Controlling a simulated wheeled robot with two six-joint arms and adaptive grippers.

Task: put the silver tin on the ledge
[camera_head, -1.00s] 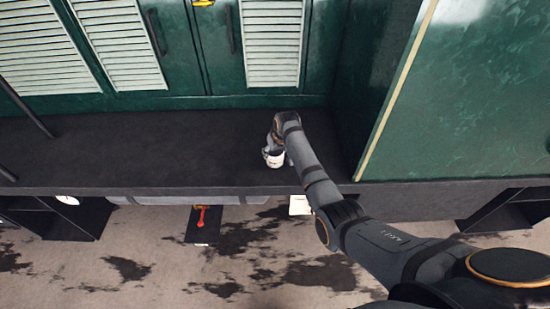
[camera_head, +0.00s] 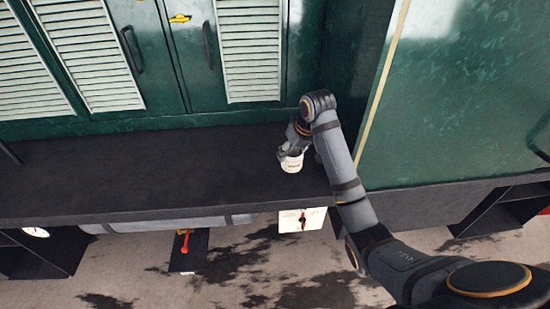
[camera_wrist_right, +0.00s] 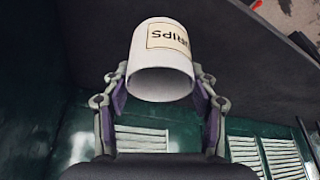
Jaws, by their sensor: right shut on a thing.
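The silver tin (camera_head: 291,163) looks pale, with a label, over the right part of the dark ledge (camera_head: 130,172) in the head view. My right gripper (camera_head: 297,146) is shut on it. In the right wrist view the tin (camera_wrist_right: 162,75) sits between the two fingers, with its printed label upside down and one end facing the camera. Whether the tin touches the ledge or hangs just above it, I cannot tell. My left gripper is not in view.
Green cabinets (camera_head: 165,60) with pale louvres stand behind the ledge, and a green panel (camera_head: 465,100) rises at its right. The ledge left of the tin is clear. Below its front edge are a red object (camera_head: 185,238), a white sign (camera_head: 290,222) and a stained floor.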

